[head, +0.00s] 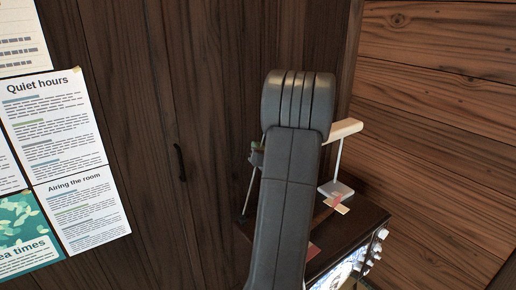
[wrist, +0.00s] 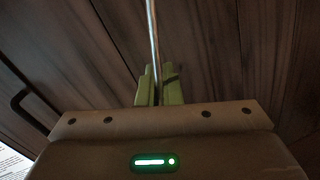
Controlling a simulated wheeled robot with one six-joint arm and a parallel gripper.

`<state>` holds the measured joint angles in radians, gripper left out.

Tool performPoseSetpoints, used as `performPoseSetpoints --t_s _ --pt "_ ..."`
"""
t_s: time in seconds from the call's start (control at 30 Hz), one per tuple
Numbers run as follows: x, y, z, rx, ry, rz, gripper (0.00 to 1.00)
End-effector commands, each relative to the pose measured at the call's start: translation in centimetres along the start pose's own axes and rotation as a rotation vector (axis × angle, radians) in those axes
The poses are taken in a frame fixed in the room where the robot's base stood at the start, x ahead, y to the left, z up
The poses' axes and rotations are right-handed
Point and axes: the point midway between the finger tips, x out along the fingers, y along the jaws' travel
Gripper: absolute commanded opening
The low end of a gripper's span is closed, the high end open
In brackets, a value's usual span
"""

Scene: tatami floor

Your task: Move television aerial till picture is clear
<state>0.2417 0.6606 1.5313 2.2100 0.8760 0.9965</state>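The television (head: 349,230) is a dark box at the lower right, with knobs on its right side. Only a corner of its lit screen (head: 345,270) shows, too little to tell whether the picture is clear. In the head view my gripper (head: 257,156) is mostly hidden behind my arm.
A white desk lamp (head: 343,131) stands on the television, with a small card (head: 336,206) and a reddish flat item (head: 313,251) near it. A dark plank wall with a handle (head: 180,162) is close behind. Paper notices (head: 53,119) hang at left.

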Motion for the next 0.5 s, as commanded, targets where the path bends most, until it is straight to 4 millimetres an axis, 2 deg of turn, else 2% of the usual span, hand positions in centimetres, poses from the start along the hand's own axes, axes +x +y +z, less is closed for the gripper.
performPoseSetpoints --t_s 0.27,0.5 --pt "-0.1 0.2 -0.1 -0.010 -0.002 0.001 0.00" --pt "-0.5 2.6 -0.6 -0.097 -0.021 0.010 0.00"
